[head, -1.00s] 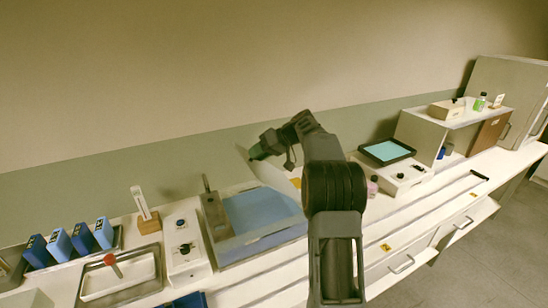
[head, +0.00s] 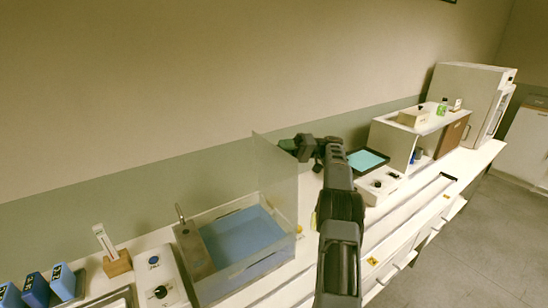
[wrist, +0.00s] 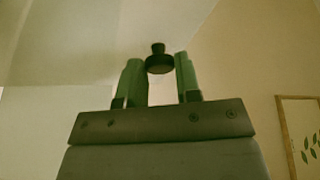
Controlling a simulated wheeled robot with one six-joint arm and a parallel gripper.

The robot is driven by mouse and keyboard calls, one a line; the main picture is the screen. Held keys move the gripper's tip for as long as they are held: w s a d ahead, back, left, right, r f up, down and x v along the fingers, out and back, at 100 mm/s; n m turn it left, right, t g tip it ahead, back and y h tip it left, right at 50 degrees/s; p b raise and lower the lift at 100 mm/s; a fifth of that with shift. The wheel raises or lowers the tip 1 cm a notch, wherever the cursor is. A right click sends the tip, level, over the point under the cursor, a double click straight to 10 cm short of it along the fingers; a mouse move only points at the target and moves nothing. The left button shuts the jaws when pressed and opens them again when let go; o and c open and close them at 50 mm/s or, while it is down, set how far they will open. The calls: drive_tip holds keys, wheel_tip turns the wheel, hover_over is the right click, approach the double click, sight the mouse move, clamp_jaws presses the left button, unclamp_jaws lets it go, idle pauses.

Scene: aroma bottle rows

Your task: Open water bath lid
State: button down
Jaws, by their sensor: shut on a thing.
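The water bath (head: 233,262) is a clear-walled basin of blue water on the bench at centre-left in the head view. Its see-through lid (head: 277,185) stands steeply raised along the basin's right side. My gripper (head: 289,146) is high at the lid's upper part, on its right side. In the wrist view my gripper (wrist: 158,68) has its green fingers on either side of a dark round knob (wrist: 158,58) on the lid. The pale lid panel (wrist: 75,45) fills much of that view's upper left. The exact finger contact is hard to see.
A control box (head: 160,278) and a wooden-based thermometer stand (head: 117,264) are left of the bath, with blue bottles (head: 36,290) farther left. To the right are a teal-topped device (head: 367,160), a white shelf (head: 412,128) and a cabinet (head: 470,95).

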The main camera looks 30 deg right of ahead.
drive_tip(key=shift+w+d+f+t+y+b, duration=0.15)
drive_tip(key=shift+d+t+y+b, duration=0.15)
drive_tip(key=shift+d+b, duration=0.6)
drive_tip(key=shift+d, duration=0.2)
drive_tip(key=c, duration=0.8)
unclamp_jaws()
